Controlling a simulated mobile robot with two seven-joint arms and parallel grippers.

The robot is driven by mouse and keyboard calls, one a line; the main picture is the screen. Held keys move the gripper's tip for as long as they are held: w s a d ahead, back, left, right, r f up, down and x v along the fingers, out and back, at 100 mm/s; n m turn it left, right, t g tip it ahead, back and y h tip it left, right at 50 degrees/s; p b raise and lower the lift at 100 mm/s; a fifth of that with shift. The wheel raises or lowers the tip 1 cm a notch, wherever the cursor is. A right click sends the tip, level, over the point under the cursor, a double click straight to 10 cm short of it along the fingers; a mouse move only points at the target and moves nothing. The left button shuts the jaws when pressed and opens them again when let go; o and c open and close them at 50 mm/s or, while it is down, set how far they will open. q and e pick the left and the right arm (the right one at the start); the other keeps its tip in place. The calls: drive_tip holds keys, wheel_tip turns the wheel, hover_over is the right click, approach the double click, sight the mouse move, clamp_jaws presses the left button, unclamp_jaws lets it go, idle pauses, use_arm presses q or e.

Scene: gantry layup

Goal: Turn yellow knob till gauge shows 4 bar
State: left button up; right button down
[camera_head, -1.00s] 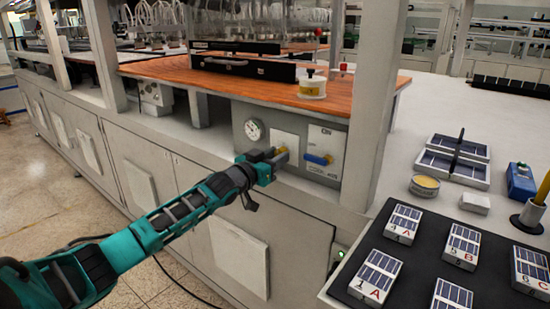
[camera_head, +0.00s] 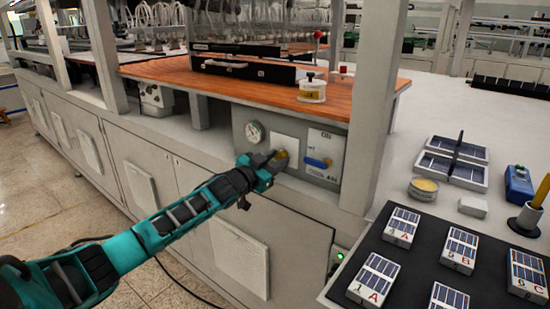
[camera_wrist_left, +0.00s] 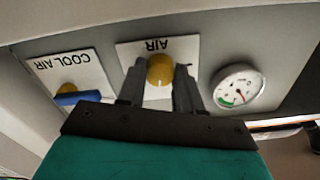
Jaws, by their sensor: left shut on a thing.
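The yellow knob (camera_head: 282,157) sticks out of a white plate marked AIR on the grey panel. In the left wrist view, which shows the panel upside down, the knob (camera_wrist_left: 160,70) sits between the two fingers. My left gripper (camera_head: 273,161) is shut on it; its fingers lie on either side. The round gauge (camera_head: 254,132) is beside the plate, left of the knob in the head view. In the wrist view the gauge (camera_wrist_left: 239,88) shows a white dial, a green arc and a red needle; its numbers are too small to read. My right gripper is not in view.
A blue lever (camera_head: 318,162) sits right of the knob on the COOL AIR plate (camera_wrist_left: 72,82). The orange bench top (camera_head: 270,95) overhangs the panel. A frame post (camera_head: 374,110) stands right of it. A black mat (camera_head: 412,262) with solar cell blocks lies at the lower right.

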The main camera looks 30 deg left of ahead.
use_arm(q)
drive_tip(key=m, duration=0.3)
drive_tip(key=shift+m+p, duration=0.35)
drive_tip(key=shift+m, duration=2.05)
drive_tip(key=o, duration=1)
drive_tip(key=shift+o, duration=0.2)
drive_tip(key=shift+s, duration=0.1)
drive_tip(key=s+a, duration=0.1)
drive_tip(key=s, duration=1.1)
drive_tip(key=shift+s+p, duration=0.3)
drive_tip(key=shift+s, duration=0.05)
